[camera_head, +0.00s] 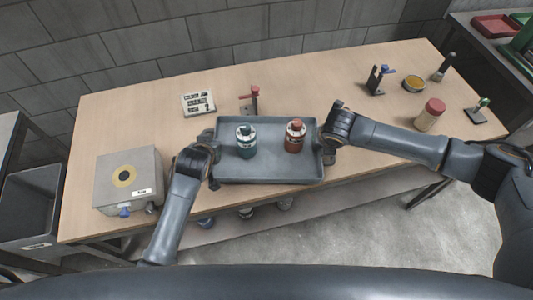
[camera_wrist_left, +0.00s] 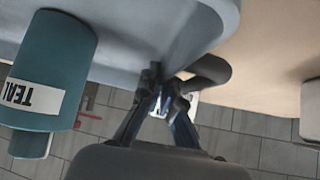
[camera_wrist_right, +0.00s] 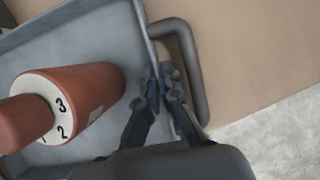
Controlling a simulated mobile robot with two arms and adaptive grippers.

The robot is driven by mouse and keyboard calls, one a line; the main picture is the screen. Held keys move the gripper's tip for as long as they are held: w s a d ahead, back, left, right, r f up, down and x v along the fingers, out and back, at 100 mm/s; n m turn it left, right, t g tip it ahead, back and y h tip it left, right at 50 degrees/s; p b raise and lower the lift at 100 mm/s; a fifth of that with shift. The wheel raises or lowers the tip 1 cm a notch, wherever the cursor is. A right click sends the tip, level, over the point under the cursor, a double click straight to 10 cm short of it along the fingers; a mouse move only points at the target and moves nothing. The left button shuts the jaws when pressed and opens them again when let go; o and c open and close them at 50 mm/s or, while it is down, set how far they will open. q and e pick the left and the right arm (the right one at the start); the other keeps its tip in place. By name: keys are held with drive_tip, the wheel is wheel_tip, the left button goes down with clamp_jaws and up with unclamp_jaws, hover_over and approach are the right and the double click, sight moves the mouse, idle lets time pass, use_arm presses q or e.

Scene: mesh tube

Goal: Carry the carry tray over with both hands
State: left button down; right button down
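The carry tray (camera_head: 270,169) is grey and shallow, near the table's front edge. It holds a teal bottle (camera_head: 246,140) at left and an orange-red bottle (camera_head: 295,136) at right, both upright. My left gripper (camera_head: 212,162) is at the tray's left side. In the left wrist view its fingers (camera_wrist_left: 163,88) are close together at the rim beside the dark handle (camera_wrist_left: 212,70). My right gripper (camera_head: 328,143) is at the right side, its fingers (camera_wrist_right: 162,78) close together at the rim inside the handle loop (camera_wrist_right: 190,60). Both appear shut on the tray; the exact contact is partly hidden.
A grey box (camera_head: 128,178) stands on the wooden table (camera_head: 150,115) at left. Dark bins stand beyond the table's left end.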

use_arm(q)
drive_tip(key=c, duration=1.5)
unclamp_jaws()
use_arm(e)
drive_tip(key=c, duration=1.5)
unclamp_jaws()
use_arm(q)
drive_tip(key=shift+s+r, duration=0.1)
drive_tip(key=v, duration=0.7)
drive_tip(key=shift+s+r, duration=0.25)
drive_tip(key=shift+s, duration=0.05)
use_arm(e)
drive_tip(key=shift+r, duration=0.1)
drive_tip(key=v, duration=1.2)
